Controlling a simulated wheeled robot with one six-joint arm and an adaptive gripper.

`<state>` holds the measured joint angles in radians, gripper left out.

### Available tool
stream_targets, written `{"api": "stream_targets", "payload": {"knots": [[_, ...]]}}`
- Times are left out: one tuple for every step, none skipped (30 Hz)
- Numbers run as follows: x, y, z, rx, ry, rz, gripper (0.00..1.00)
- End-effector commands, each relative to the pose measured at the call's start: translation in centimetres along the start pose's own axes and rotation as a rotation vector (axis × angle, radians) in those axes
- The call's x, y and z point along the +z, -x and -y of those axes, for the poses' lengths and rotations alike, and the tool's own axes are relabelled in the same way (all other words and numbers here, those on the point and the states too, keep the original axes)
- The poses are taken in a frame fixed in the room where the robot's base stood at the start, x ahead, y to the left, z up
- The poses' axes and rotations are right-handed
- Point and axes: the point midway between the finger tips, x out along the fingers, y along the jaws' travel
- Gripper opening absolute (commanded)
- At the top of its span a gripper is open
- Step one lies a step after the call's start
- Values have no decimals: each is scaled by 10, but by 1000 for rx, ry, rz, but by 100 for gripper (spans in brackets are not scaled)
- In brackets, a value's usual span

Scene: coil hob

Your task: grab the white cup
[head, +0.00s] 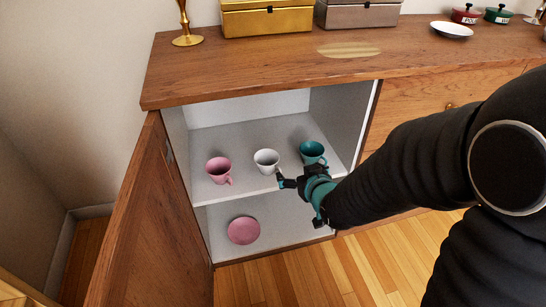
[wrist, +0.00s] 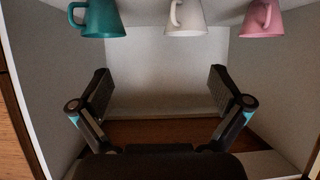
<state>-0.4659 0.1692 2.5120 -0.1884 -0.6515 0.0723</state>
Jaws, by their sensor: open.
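The white cup (head: 266,161) stands upright on the cabinet's upper shelf, between a pink cup (head: 219,170) and a teal cup (head: 312,152). Its handle is at its lower right in the head view. My gripper (head: 301,201) is at the front of the shelf, below and right of the white cup, and holds nothing. In the wrist view, which looks upside down, my gripper (wrist: 160,82) has its fingers spread wide. The white cup (wrist: 186,18) is above the gap between them, apart from both, and cut off by the top edge.
The open cabinet door (head: 128,220) stands at the left. A pink plate (head: 244,231) lies on the lower shelf. The cabinet top (head: 260,66) carries boxes, a white dish (head: 451,30) and small pots. The pink and teal cups flank the white one closely.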

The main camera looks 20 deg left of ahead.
Motion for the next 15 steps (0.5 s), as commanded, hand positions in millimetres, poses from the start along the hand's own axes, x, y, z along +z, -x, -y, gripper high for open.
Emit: {"api": "stream_targets", "payload": {"knots": [[6,-8,12,-26,6,-14,100],[7,-11,17,-38,9,-26,100],[8,-14,22,-51,11,-39,100],[8,-16,26,-59,13,-49,100],[9,-17,28,-66,14,-55,100],[10,-19,31,-73,15,-62,100],[10,-21,33,-76,15,-66,100],[10,-23,34,-79,16,-69,100],[10,-26,35,-81,16,-71,100],[10,-30,36,-81,16,-72,100],[9,-33,36,-81,16,-73,100],[9,-39,36,-81,16,-72,100],[8,-44,37,-81,16,-71,100],[8,-49,37,-81,16,-72,100],[8,-56,38,-81,16,-71,100]]}}
